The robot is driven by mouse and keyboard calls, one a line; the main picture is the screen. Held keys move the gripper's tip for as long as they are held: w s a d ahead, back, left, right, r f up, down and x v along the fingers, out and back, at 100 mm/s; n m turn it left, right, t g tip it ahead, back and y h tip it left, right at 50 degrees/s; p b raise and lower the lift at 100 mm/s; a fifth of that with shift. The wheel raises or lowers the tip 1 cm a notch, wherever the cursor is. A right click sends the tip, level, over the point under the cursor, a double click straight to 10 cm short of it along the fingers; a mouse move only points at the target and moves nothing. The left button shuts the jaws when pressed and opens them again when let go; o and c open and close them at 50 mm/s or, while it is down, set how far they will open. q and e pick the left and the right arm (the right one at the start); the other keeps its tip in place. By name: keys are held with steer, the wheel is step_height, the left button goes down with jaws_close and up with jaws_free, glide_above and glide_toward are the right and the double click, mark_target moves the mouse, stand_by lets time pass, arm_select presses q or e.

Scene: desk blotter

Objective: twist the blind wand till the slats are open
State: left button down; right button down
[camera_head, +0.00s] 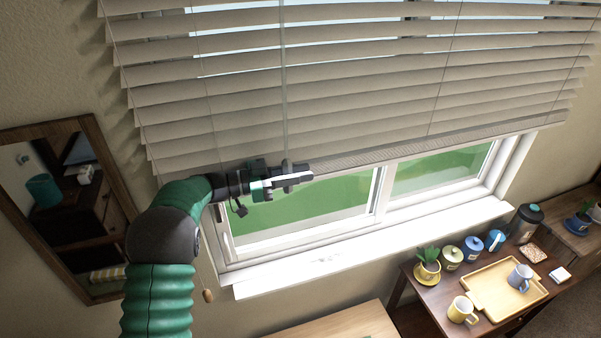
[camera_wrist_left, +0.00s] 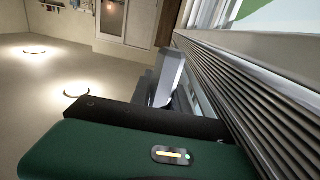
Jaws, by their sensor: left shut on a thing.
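The blind (camera_head: 350,85) has beige slats and hangs over the window. Bright gaps show between the upper slats; lower down the slats look closer together, and their exact tilt is hard to tell. The thin, clear wand (camera_head: 284,90) hangs down in front of the slats. My left gripper (camera_head: 292,178) is shut on the wand near its lower end, just below the slats. In the left wrist view, the grey gripper fingers (camera_wrist_left: 170,80) show beside the blind's slatted underside (camera_wrist_left: 250,110); the wand cannot be made out there. My right gripper is not in view.
A white window sill (camera_head: 370,245) runs below the blind. A framed mirror (camera_head: 65,205) hangs at left. At lower right a table holds a yellow tray (camera_head: 505,288), mugs, jars and a potted plant (camera_head: 428,265).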

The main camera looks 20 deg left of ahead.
arm_select(q)
steer(key=shift+r, duration=0.4)
steer(key=c, duration=1.4)
jaws_free()
steer(key=shift+a+f, duration=0.1)
steer(key=shift+o, duration=0.7)
steer(key=shift+a+f, duration=0.1)
steer(key=shift+f, duration=0.05)
